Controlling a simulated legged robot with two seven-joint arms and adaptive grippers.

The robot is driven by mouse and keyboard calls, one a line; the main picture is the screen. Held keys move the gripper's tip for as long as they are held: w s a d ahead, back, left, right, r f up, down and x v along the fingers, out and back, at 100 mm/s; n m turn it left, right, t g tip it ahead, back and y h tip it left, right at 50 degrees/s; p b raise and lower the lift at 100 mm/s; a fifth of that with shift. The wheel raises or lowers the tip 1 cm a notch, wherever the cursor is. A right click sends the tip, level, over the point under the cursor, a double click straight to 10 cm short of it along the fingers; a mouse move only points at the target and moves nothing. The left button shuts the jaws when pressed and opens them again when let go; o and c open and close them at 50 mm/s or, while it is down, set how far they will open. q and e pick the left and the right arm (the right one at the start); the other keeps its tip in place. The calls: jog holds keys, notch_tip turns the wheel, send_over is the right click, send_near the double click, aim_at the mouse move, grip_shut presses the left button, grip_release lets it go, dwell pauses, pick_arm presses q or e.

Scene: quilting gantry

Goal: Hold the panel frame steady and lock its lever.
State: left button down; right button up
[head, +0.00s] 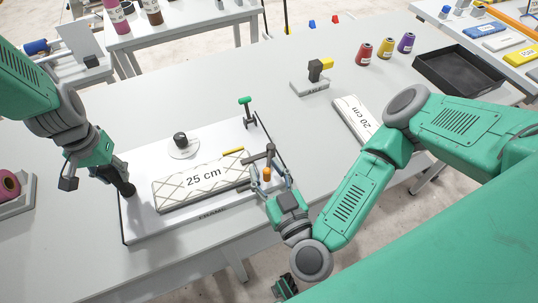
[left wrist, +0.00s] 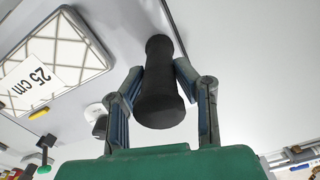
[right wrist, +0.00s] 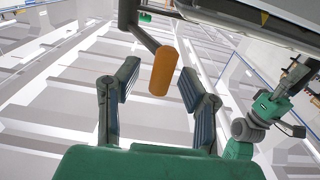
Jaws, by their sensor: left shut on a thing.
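The white panel frame (head: 137,222) lies on the table, with a quilted panel marked 25 cm (head: 202,181) on it. My left gripper (head: 122,186) is shut on a black handle (left wrist: 158,95) at the frame's left edge. The lever (head: 267,173), a dark arm with an orange grip, is at the frame's right end. The orange grip (right wrist: 163,72) also shows in the right wrist view. My right gripper (right wrist: 157,76) is open, with the orange grip between its fingers and gaps visible on both sides.
A green T-handle (head: 246,108) and a black knob (head: 180,141) stand on the frame's far side. A 20 cm panel (head: 355,118), thread cones (head: 385,48) and a black tray (head: 460,72) lie to the right. The table beyond the frame is mostly clear.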

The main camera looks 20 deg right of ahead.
jog(key=s, duration=1.1)
jog(key=shift+s, duration=0.25)
pick_arm(q)
jog(key=c, duration=1.2)
grip_release()
jog(key=shift+f, duration=0.1)
jog(key=shift+o, duration=0.2)
pick_arm(e)
jog(key=shift+w+f, duration=0.1)
jog(key=shift+a, duration=0.1)
